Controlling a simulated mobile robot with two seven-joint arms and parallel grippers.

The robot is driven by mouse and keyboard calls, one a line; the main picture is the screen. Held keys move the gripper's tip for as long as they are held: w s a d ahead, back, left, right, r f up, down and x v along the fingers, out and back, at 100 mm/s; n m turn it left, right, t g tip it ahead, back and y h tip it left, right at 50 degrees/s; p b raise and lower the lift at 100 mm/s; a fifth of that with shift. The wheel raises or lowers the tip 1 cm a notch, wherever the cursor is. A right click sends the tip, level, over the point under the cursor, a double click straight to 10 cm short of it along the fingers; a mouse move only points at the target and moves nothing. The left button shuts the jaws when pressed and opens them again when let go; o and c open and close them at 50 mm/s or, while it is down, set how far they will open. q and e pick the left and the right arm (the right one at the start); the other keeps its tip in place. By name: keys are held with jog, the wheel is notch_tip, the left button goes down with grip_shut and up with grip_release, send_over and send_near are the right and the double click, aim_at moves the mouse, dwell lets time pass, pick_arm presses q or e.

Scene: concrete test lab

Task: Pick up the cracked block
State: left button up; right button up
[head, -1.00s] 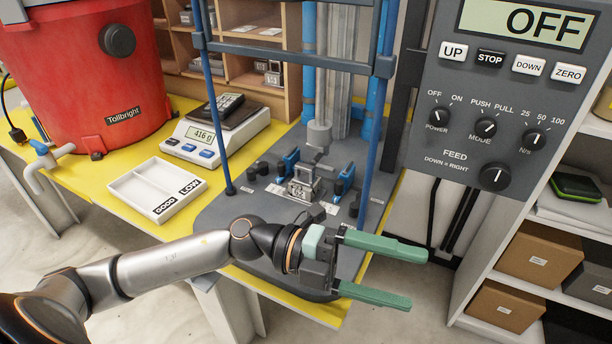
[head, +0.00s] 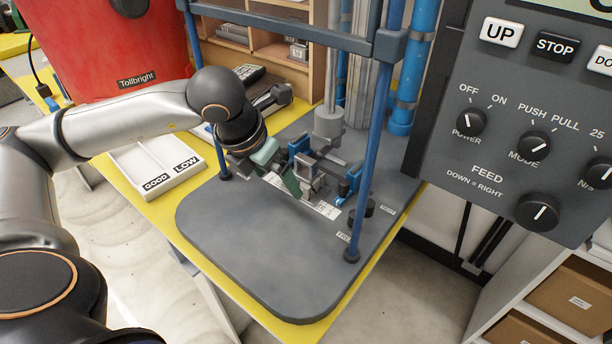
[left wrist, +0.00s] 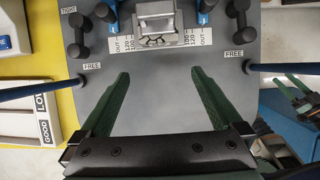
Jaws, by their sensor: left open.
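The cracked grey block (left wrist: 160,24) sits in the fixture at the top of the left wrist view, with cracks on its near face. In the head view the block (head: 309,183) is partly covered by my left gripper (head: 296,186), which is close in front of it. In the left wrist view my left gripper (left wrist: 160,76) is open and empty, its two green fingers pointing toward the block but short of it. Blue clamp parts (head: 299,145) stand beside the block. Green fingers of what looks like my right gripper (left wrist: 297,88) show at the right edge of the left wrist view.
Blue posts (head: 372,130) of the press frame rise on both sides of the grey base plate (head: 270,250), whose front is clear. A GOOD/LOW tray (head: 140,160) lies left on the yellow table. The control panel (head: 530,110) hangs at the right.

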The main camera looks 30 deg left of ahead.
aim_at(305, 159)
pick_arm(q)
jog(key=w, duration=0.2)
jog(key=w+p, duration=0.1)
jog(key=w, duration=0.4)
jog(key=shift+w+d, duration=0.4)
jog(key=shift+x, duration=2.55)
jog(key=shift+c, duration=0.4)
grip_shut()
jog(key=shift+a+r, duration=0.1)
jog(key=shift+r, duration=0.05)
